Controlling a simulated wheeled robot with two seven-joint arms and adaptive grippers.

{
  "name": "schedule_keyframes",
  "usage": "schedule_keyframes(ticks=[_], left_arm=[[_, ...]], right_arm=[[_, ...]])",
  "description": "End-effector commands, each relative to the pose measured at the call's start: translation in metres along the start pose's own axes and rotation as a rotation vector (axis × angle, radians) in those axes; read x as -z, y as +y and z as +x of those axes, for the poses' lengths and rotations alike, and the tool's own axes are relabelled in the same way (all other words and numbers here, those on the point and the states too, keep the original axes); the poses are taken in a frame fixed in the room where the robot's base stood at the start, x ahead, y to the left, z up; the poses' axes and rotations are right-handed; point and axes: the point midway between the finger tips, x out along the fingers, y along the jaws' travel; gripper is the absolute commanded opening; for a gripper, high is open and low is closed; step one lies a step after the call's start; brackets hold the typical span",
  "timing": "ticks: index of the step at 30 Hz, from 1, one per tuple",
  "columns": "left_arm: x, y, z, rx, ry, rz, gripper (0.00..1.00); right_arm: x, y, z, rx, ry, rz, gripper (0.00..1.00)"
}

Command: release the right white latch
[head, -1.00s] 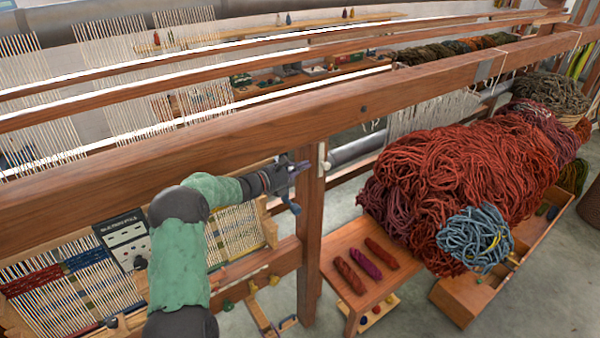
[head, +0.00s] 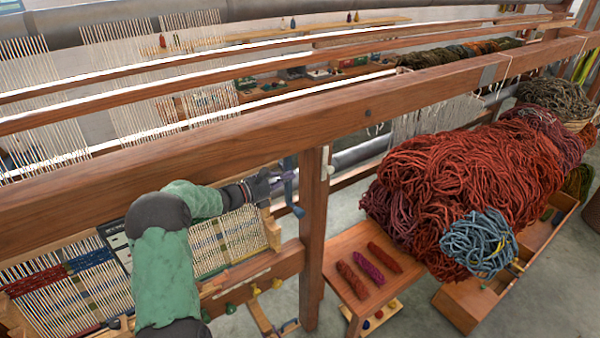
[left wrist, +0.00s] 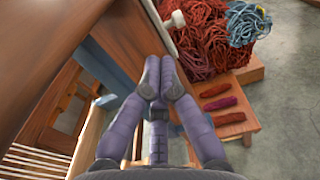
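A small white latch (head: 328,162) sits on the right side of the wooden loom post (head: 313,230), just under the long beam. In the left wrist view the white latch (left wrist: 178,18) shows at the top, beyond my fingertips. My left gripper (head: 277,178) is left of the post and apart from the latch. In the left wrist view its two fingers (left wrist: 159,68) lie close together, with nothing visible held between them. A blue crank handle (head: 290,188) is close to the fingertips, between them and the post; contact cannot be told. My right gripper is not in view.
The long wooden beam (head: 210,150) runs above my left gripper. A small wooden bench (head: 345,240) with several yarn skeins stands right of the post. A large red wool pile (head: 460,190) lies beyond it. Woven panels hang at lower left.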

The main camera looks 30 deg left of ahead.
Motion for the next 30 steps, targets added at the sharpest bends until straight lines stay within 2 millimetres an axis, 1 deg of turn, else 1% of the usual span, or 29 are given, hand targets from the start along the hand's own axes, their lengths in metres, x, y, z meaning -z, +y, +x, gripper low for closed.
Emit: schedule_keyframes(ticks=[1,4,6,10,14,30], left_arm=[[0.000,0.001,-0.011,-0.004,0.001,0.000,0.00],[0.000,0.001,-0.026,-0.003,0.001,0.000,0.00],[0.000,0.001,-0.034,-0.002,0.000,0.000,0.00],[0.000,0.001,-0.043,-0.002,0.000,0.000,0.00],[0.000,0.000,-0.046,0.000,0.000,0.000,0.00],[0.001,-0.001,-0.046,0.001,0.002,0.000,0.00]], right_arm=[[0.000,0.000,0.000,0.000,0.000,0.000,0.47],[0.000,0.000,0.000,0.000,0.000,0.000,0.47],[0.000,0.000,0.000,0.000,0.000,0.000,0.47],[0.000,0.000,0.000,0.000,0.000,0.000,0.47],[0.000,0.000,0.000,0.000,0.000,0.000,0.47],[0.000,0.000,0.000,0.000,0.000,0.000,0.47]])
